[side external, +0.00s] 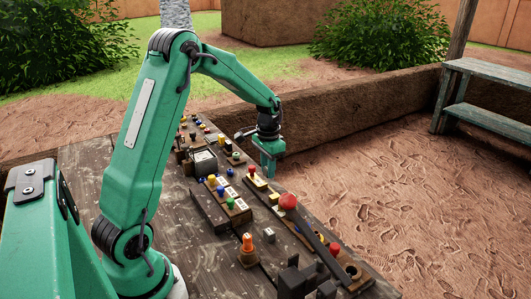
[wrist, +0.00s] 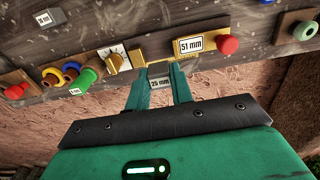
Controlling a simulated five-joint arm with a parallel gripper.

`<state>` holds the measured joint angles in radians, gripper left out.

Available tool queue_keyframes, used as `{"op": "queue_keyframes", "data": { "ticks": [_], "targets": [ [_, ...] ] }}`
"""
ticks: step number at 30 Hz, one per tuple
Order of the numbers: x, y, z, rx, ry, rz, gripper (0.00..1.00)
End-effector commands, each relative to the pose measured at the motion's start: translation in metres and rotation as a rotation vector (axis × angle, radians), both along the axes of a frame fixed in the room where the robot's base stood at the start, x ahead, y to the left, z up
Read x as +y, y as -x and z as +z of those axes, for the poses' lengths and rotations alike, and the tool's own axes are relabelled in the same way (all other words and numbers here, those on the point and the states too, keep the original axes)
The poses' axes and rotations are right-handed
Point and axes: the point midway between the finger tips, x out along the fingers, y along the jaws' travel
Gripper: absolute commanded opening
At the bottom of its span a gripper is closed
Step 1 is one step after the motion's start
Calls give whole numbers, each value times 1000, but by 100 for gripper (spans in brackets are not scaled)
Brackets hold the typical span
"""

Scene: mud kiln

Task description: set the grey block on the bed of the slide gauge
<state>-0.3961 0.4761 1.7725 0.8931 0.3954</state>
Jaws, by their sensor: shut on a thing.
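My gripper (wrist: 160,82) is shut on a small grey block (wrist: 160,84) with a white label that seems to read 25 mm; the fingers hide its sides. In the side external view my gripper (side external: 269,172) hangs by the table's far edge, and I cannot make out the block there. The slide gauge (wrist: 165,46) is a brass-coloured bar with a 51 mm label and a red knob. It lies just beyond my fingertips in the wrist view, and it seems to show beside my gripper in the side external view (side external: 257,181). I cannot tell whether the block touches it.
A wooden table (side external: 195,240) carries several coloured knobs and pegs. A red ball knob (side external: 288,201) and an orange peg (side external: 247,244) stand nearer the camera. Bare ground lies past the edge.

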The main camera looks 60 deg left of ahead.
Motion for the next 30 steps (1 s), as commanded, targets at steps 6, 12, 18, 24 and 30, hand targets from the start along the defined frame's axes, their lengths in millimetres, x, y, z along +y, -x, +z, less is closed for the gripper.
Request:
{"op": "queue_keyframes", "data": {
  "ticks": [6, 12, 18, 24, 30],
  "targets": [
    [-4, 1, -1, 0, 0, 0, 0],
    [-3, 1, -4, 0, 0, 0, 0],
    [-3, 1, -12, 0, 0, 0, 0],
    [-3, 1, -25, 1, 0, 0, 0],
    [-3, 1, -39, 2, 1, 0, 0]
  ]
}}
